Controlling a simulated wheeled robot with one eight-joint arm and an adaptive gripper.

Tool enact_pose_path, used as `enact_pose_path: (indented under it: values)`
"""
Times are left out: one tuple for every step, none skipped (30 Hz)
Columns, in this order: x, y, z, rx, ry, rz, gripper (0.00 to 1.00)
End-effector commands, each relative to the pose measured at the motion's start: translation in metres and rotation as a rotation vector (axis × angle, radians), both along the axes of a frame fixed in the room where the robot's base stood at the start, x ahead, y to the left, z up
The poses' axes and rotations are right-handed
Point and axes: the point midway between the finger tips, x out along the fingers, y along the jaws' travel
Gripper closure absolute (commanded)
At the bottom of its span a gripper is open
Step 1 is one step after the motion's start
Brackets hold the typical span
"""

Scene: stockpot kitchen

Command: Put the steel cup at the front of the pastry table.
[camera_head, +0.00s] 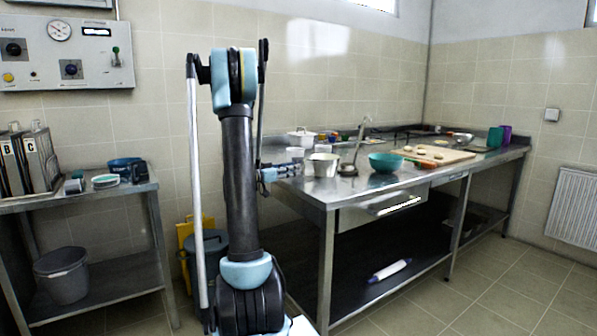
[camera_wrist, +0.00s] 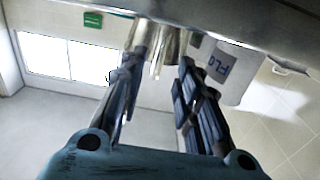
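My gripper (camera_head: 284,173) is at the left end of the long steel table (camera_head: 345,192), close to its edge. In the wrist view its fingers (camera_wrist: 162,72) stand apart, with a shiny, narrow metal thing (camera_wrist: 158,56) beyond and between the tips. It may be the steel cup, but only part shows, and I cannot tell whether the fingers touch it. No steel cup can be clearly made out there. I cannot tell which surface is the pastry table.
A teal bowl (camera_head: 386,163), a cutting board (camera_head: 437,156) and a white lidded pot (camera_head: 300,138) stand on the long table. A smaller side table (camera_head: 75,196) is at left.

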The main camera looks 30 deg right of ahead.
Motion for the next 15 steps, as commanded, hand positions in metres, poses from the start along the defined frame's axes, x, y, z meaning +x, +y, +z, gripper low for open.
enact_pose_path:
  values:
    - [0.000,0.010,0.000,0.000,0.000,0.003,0.69]
    - [0.000,0.015,0.000,0.000,0.000,0.004,0.69]
    - [-0.001,0.021,0.000,0.000,0.000,0.002,0.69]
    - [-0.002,0.025,0.000,0.000,0.000,0.002,0.69]
    - [-0.002,0.028,0.000,0.000,0.000,0.002,0.69]
    - [-0.002,0.033,0.000,0.000,0.000,0.002,0.69]
    - [-0.003,0.036,0.000,0.000,0.000,0.001,0.69]
    - [-0.003,0.038,0.000,0.000,0.000,0.001,0.69]
    - [-0.003,0.041,0.000,0.000,0.000,0.001,0.69]
    - [-0.003,0.043,-0.001,0.000,0.000,0.001,0.69]
    - [-0.004,0.044,-0.001,0.000,0.000,0.001,0.69]
    - [-0.004,0.046,-0.001,0.000,0.000,0.001,0.69]
    - [-0.004,0.046,-0.001,0.000,0.000,0.001,0.69]
    - [-0.004,0.047,-0.001,0.000,0.000,0.000,0.69]
    - [-0.004,0.047,0.000,-0.001,0.000,0.001,0.69]
